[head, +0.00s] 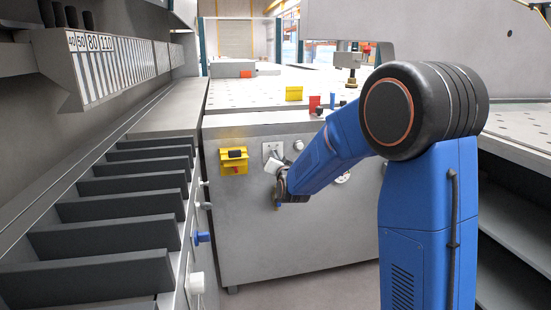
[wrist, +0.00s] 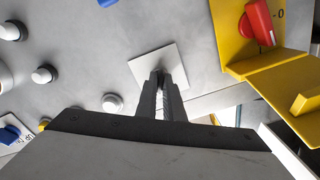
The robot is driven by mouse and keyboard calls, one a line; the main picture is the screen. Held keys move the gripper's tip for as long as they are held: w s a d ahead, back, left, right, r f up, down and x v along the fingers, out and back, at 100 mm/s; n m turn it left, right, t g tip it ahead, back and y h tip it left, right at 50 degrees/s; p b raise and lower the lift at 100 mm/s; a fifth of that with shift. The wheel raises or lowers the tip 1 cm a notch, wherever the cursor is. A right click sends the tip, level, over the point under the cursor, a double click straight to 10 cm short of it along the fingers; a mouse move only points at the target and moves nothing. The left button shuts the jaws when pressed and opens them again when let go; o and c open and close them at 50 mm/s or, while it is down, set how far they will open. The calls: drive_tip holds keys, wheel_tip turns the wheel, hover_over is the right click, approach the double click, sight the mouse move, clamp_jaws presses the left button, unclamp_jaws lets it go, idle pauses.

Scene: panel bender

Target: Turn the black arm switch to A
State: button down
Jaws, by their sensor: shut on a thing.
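A light square plate (wrist: 146,64) sits on the grey cabinet front, and it also shows in the head view (head: 267,148). In the wrist view my gripper (wrist: 160,76) reaches to the middle of this plate. Its two dark fingers are close together, shut on a small dark thing at the plate, which I take to be the black arm switch. The fingers hide most of the switch, so its direction and any letter A cannot be read. In the head view my gripper (head: 280,186) is at the cabinet front, partly hidden by my blue arm.
A yellow housing (head: 234,166) stands left of the plate; in the wrist view it (wrist: 236,50) carries a red handle (wrist: 259,22) close to the right of my gripper. White round knobs (wrist: 112,102) and a blue knob (wrist: 9,134) are to the left. A slotted rack (head: 120,215) fills the left side.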

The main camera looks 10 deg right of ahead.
drive_tip(key=shift+n, duration=0.3)
drive_tip(key=n, duration=1.1)
drive_tip(key=shift+n, duration=0.3)
idle(0.4)
drive_tip(key=c, duration=1.9)
unclamp_jaws()
drive_tip(key=shift+o, duration=0.2)
drive_tip(key=shift+s, duration=0.1)
